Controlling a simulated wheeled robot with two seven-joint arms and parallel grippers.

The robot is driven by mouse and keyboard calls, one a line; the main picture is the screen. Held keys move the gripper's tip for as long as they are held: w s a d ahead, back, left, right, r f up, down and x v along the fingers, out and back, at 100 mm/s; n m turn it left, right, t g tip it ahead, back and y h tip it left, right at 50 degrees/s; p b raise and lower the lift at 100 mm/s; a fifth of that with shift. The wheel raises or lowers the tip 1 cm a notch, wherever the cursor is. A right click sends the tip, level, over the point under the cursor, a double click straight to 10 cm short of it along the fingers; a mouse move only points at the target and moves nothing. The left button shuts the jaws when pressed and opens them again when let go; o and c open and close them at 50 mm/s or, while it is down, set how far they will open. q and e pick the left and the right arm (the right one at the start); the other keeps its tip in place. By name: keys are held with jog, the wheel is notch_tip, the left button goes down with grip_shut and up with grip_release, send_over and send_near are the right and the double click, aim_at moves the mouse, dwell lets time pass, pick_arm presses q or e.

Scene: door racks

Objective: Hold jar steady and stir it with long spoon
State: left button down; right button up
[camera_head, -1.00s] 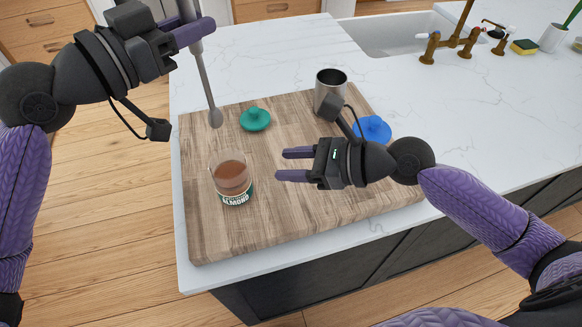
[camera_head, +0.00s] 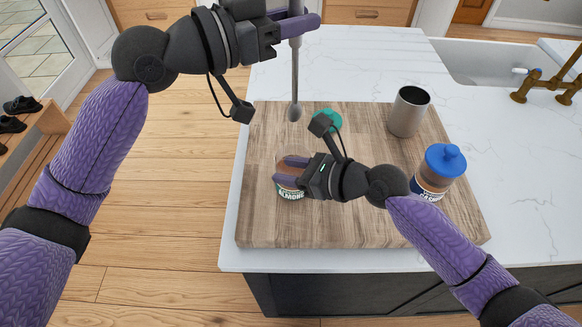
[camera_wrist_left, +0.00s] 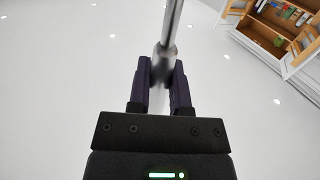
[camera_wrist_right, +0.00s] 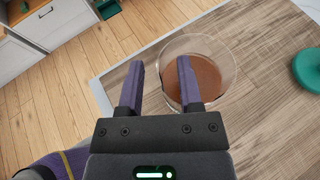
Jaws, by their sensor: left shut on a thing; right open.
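The open glass jar (camera_head: 291,194) with brown content and an almond label stands upright on the cutting board (camera_head: 380,232). In the right wrist view the jar (camera_wrist_right: 215,72) shows its round rim and brown surface. My left gripper (camera_head: 303,22) is shut on the long spoon (camera_head: 295,72). The spoon hangs nearly vertical, its bowl visible above the board behind the jar in the picture. My right gripper (camera_head: 285,171) is open at the jar, its fingers covering part of it. In the right wrist view one finger overlaps the jar; whether they touch is unclear.
A teal lid (camera_head: 332,117) lies on the board behind my right gripper. A metal cup (camera_head: 409,112) stands at the board's back right. A jar with a blue lid (camera_head: 443,163) stands at the right. The board's front strip is clear.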

grip_shut()
jog(key=shift+s+f, duration=0.15)
jog(key=shift+f, duration=0.05)
dwell(1.1)
